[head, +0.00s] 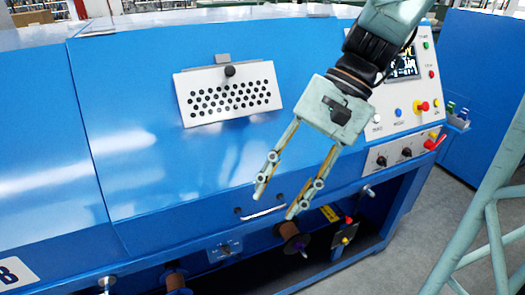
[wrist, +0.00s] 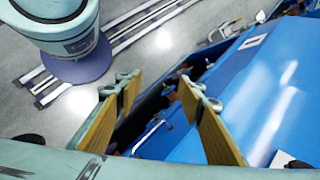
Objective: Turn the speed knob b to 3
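My gripper (head: 276,200) hangs in front of the blue machine (head: 150,130) in the head view, pointing down and left. Its two fingers are apart with nothing between them; the wrist view (wrist: 160,88) shows the same. A small grey panel on the machine's right side carries a black knob (head: 382,161), a second black knob (head: 407,152) and a red switch-like handle (head: 435,142). Their labels are too small to read, so I cannot tell which is speed knob b or its setting. My gripper is left of these knobs and apart from them. The wrist view shows no knob clearly.
Above the knobs is a control panel with a screen (head: 403,63), coloured buttons and a red emergency button (head: 422,106). A perforated plate (head: 228,93) sticks out left of my gripper. Spools (head: 291,241) sit below. Grey floor (head: 400,265) is open at lower right.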

